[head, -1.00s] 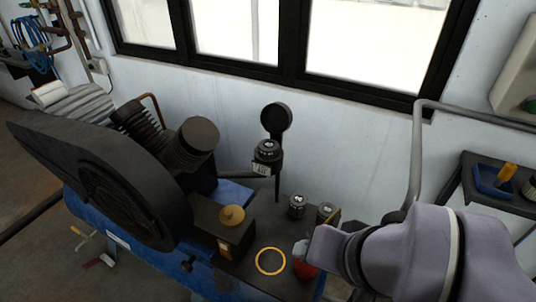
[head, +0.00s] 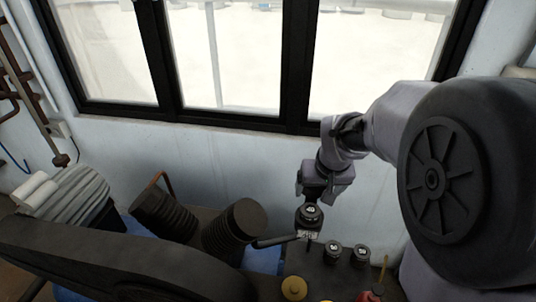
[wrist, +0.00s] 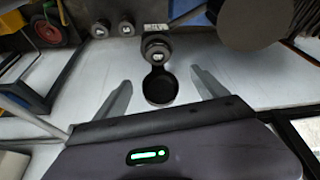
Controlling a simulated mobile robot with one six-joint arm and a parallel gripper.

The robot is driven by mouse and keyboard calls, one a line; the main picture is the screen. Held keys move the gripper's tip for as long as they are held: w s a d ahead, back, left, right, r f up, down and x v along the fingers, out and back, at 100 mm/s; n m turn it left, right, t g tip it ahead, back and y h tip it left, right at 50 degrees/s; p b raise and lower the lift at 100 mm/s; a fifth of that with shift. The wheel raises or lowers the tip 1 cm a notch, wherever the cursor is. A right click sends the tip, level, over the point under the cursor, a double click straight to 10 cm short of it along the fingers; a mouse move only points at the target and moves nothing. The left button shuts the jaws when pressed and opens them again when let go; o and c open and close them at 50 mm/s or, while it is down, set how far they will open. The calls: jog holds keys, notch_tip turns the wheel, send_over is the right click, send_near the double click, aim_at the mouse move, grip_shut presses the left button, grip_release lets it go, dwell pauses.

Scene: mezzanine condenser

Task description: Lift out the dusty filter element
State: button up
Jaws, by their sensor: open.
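The filter housing (head: 309,216) is a black upright cylinder with a white label, near the wall under the window. White marks show on the dark round piece in its top; I cannot tell how dusty it is. The housing also shows in the wrist view (wrist: 156,46), with its round black cap (wrist: 160,88) swung open beside it. My gripper (wrist: 161,79) is open and empty. Its fingers spread to either side of the cap in that picture, with the housing beyond. In the head view my gripper (head: 314,192) is just above the housing and hides the cap.
Two similar dark round pieces (head: 333,251) (head: 361,253) stand right of the housing. A yellow knob (head: 294,287) is in front. The compressor's ribbed cylinder (head: 232,226) and big dark guard (head: 110,262) fill the left. The window wall (head: 250,155) is close behind.

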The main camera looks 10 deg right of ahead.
jog(key=b, duration=0.4)
send_over(310, 209)
jog(key=s, duration=0.3)
notch_tip(310, 209, down, 10)
jog(key=shift+w+f, duration=0.1)
jog(key=shift+f, duration=0.15)
jog(key=b+x, duration=0.2)
jog(key=x, duration=0.3)
jog(key=shift+w+a+f+b, duration=0.1)
jog(key=shift+w+f+b, duration=0.2)
jog(key=shift+b, duration=0.1)
jog(key=shift+r, duration=0.2)
jog(key=shift+c, duration=0.2)
jog(key=c, duration=1.5)
